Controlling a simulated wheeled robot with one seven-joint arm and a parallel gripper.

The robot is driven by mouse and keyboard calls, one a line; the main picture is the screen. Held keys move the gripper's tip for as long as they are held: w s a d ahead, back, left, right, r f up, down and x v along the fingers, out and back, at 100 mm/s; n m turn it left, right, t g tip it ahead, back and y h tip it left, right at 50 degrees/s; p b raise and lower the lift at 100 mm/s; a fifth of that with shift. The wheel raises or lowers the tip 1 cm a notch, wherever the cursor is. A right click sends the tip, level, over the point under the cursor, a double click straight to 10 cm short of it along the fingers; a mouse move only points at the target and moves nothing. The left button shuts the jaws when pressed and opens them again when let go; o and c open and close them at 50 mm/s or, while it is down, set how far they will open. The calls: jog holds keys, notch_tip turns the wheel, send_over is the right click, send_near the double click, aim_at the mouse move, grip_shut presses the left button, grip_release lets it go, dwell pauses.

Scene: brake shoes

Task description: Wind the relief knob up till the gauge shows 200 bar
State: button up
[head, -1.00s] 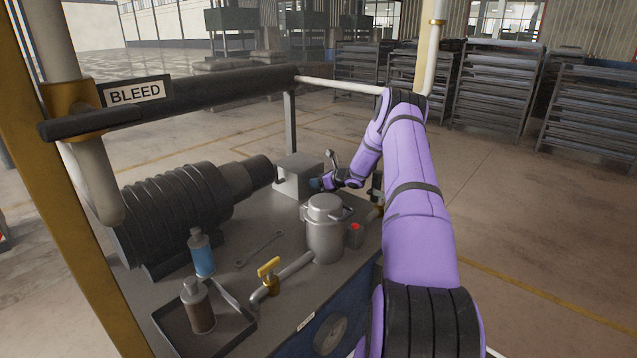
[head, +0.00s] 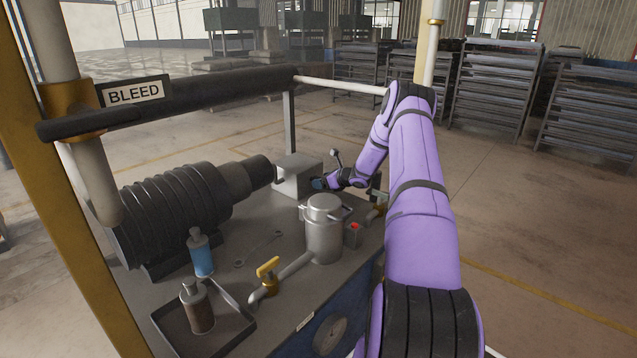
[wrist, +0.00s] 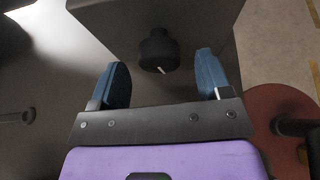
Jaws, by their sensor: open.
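The relief knob (wrist: 158,50) is a dark round knob with a white pointer line, on the face of a grey block (wrist: 205,14). In the wrist view it lies ahead of and between my open fingers, which look apart from it. My gripper (wrist: 160,80) has two blue fingers and holds nothing. In the head view the gripper (head: 318,184) is beside the grey block (head: 297,175), and the knob is hidden there. A round gauge (head: 330,335) sits low on the blue front panel; its reading is too small and oblique to tell.
A silver canister (head: 324,235) and a small box with a red button (head: 353,234) stand near my arm. A ribbed motor (head: 175,215), a wrench (head: 258,249), a yellow-handled valve (head: 268,267), two bottles and a tray (head: 240,325) share the bench. A BLEED-labelled bar (head: 210,90) crosses above.

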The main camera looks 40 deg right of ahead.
jog(key=v, duration=0.8)
dwell(0.4)
